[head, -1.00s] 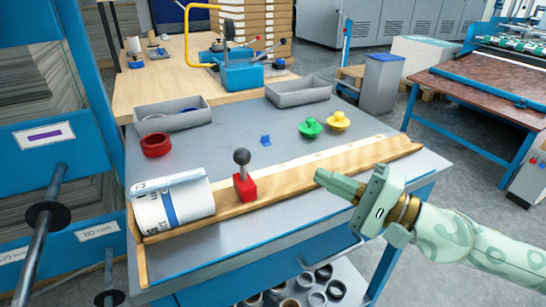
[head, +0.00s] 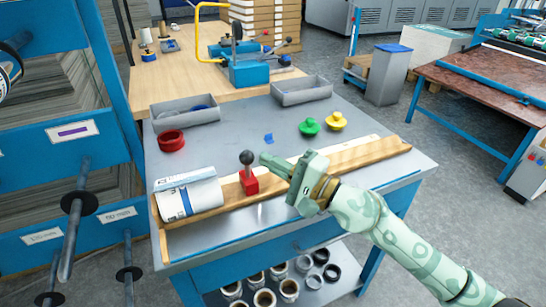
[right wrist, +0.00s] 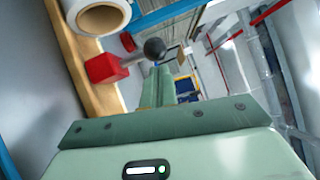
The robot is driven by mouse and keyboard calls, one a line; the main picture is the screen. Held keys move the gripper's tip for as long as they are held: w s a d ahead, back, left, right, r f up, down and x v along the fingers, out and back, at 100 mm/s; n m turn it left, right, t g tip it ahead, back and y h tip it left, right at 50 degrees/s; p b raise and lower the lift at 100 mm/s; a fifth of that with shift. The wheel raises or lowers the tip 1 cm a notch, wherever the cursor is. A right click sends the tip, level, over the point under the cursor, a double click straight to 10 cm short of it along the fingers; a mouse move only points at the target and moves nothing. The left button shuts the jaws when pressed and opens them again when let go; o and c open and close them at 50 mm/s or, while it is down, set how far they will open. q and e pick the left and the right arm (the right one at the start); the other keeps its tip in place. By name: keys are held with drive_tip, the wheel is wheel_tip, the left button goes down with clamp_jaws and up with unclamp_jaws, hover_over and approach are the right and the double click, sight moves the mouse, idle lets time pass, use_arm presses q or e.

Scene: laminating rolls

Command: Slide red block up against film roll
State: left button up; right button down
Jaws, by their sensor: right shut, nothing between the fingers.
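The red block (head: 249,186) with a black ball knob on a short stem sits on the wooden trough (head: 330,165). The white film roll (head: 187,197) with a blue band lies in the trough's left end, a small gap left of the block. My right gripper (head: 264,159) is shut and empty, just right of the block's knob; whether it touches cannot be told. In the right wrist view the red block (right wrist: 104,68), the knob (right wrist: 154,49) and the roll's end (right wrist: 99,15) show beyond the shut fingers (right wrist: 158,85).
Green (head: 309,126) and yellow (head: 336,121) knobbed pieces, a small blue piece (head: 268,139) and a red ring (head: 171,140) lie behind the trough. Two grey bins (head: 301,91) stand at the table's back. The right table corner is clear.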

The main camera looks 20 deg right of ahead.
sight(250, 185)
drive_tip(key=shift+w+a, duration=0.1)
drive_tip(key=shift+a, duration=0.1)
use_arm(q)
drive_tip(key=shift+r, duration=0.1)
